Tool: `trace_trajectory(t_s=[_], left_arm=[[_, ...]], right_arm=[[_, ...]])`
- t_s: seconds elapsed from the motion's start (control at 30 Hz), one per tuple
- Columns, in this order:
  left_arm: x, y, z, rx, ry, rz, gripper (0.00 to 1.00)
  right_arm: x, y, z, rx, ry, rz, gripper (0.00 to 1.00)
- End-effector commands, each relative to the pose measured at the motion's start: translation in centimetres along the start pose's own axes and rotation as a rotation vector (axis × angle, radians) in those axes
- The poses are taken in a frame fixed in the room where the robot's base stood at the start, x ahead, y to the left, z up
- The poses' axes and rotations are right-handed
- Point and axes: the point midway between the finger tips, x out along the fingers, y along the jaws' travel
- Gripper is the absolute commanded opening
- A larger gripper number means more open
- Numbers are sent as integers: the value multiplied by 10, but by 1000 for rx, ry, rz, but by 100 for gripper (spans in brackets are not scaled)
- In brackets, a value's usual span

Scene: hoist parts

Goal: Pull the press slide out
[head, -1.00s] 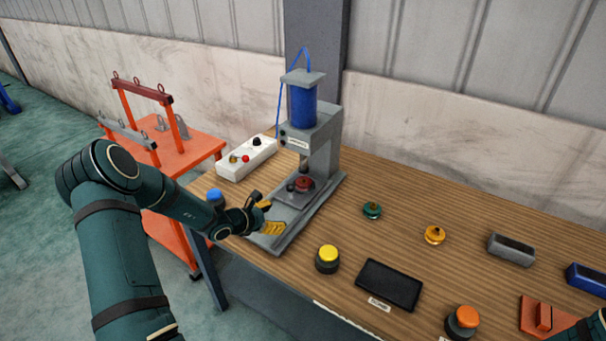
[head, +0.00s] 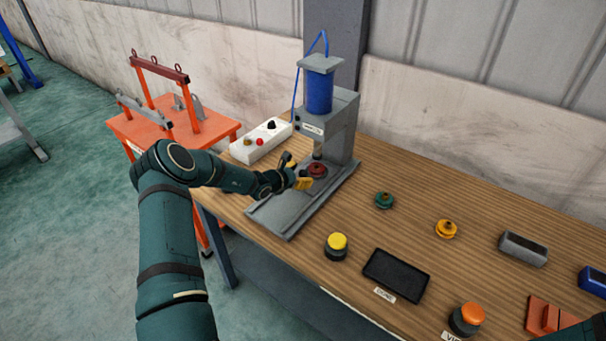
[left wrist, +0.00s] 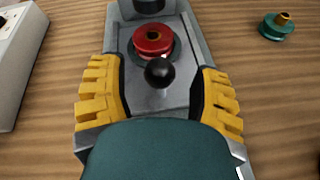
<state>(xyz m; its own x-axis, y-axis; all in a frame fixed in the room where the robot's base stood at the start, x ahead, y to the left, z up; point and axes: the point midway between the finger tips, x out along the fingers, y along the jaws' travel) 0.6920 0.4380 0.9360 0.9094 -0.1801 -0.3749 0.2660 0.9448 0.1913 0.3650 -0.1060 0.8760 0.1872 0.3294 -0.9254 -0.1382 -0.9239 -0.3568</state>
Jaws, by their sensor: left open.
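The press (head: 335,125) stands at the back of the wooden table, with a blue cylinder on top and a grey base. Its slide (left wrist: 170,97) is a grey plate carrying a red round part (left wrist: 153,41) and a black ball knob (left wrist: 159,72). The red part also shows under the press head in the head view (head: 317,170). My left gripper (left wrist: 157,92) is open, its yellow fingers on either side of the slide's front, with the knob between them and a gap each side. The knob is hidden in the head view. My right gripper is out of view.
A white control box (head: 261,142) stands left of the press. An orange cart (head: 150,125) stands at left.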

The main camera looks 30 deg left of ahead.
Motion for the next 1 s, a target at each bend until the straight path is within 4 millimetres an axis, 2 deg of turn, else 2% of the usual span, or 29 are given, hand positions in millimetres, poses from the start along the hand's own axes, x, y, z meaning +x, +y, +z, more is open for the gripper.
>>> trace_trajectory(t_s=[0.2,0.5,0.67,0.7,0.87,1.0], left_arm=[[14,0,0,0,1,1,63],[15,0,0,0,0,0,61],[15,0,0,1,0,0,5],[15,0,0,1,1,0,0],[14,0,0,1,1,0,0],[6,-2,-3,0,2,-1,0]], right_arm=[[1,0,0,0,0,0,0],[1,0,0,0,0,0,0],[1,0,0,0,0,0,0],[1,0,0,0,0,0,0],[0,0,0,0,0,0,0],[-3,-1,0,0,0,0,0]])
